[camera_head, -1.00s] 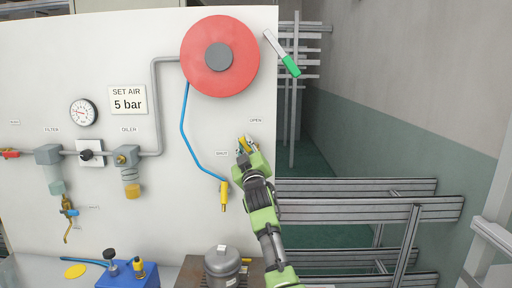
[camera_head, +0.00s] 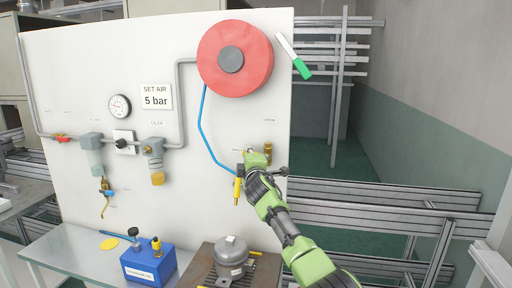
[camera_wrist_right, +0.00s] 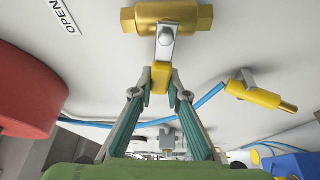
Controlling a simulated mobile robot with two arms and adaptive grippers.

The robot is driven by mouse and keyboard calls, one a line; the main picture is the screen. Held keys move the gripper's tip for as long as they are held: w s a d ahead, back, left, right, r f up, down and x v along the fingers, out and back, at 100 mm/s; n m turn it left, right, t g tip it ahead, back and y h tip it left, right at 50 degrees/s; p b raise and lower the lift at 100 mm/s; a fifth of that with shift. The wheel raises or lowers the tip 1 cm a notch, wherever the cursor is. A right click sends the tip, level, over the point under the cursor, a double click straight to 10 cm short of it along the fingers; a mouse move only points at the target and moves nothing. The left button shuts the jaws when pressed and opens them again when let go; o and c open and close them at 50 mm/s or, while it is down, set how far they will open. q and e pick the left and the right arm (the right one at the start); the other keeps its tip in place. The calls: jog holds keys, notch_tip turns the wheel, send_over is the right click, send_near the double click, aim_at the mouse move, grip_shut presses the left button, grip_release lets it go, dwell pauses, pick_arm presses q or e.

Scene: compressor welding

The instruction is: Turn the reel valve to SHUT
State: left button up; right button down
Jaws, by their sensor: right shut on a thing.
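The brass reel valve (camera_head: 268,152) is on the white panel, below the OPEN label (camera_head: 269,120) and right of the SHUT label (camera_head: 238,150). My right gripper (camera_head: 251,158) is shut on its yellow lever handle, which it mostly hides in the head view. In the right wrist view, the valve body (camera_wrist_right: 190,18) lies crosswise to the lever, and the yellow handle (camera_wrist_right: 161,76) sits between my right fingertips (camera_wrist_right: 160,88). The OPEN label also shows there (camera_wrist_right: 62,14). In the head view the lever side lies toward SHUT. My left gripper is out of view.
The red hose reel (camera_head: 252,75) is above the valve. Its blue hose (camera_head: 207,125) ends in a yellow-tipped nozzle (camera_head: 237,190) just left of my gripper. A compressor (camera_head: 231,255) and a blue box (camera_head: 148,262) stand below. Metal rails (camera_head: 390,190) lie to the right.

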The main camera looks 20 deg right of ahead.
jog(key=shift+d+r+n+p, duration=0.1)
jog(key=shift+d+n+p, duration=0.3)
jog(key=shift+p, duration=0.2)
jog(key=shift+f+n+g+p, duration=0.25)
jog(key=shift+n+g+p, duration=0.05)
jog(key=shift+p, duration=0.1)
jog(key=shift+a, duration=0.1)
jog(key=c, duration=2)
grip_release()
jog(key=shift+o, duration=0.2)
jog(key=shift+w+d+f, duration=0.2)
jog(key=shift+d+f, duration=0.05)
jog(key=shift+f, duration=0.05)
jog(key=shift+s+a, duration=0.3)
jog(key=shift+a, duration=0.05)
jog(key=s+a, duration=0.1)
jog(key=s, duration=1)
jog(key=shift+s+a, duration=0.15)
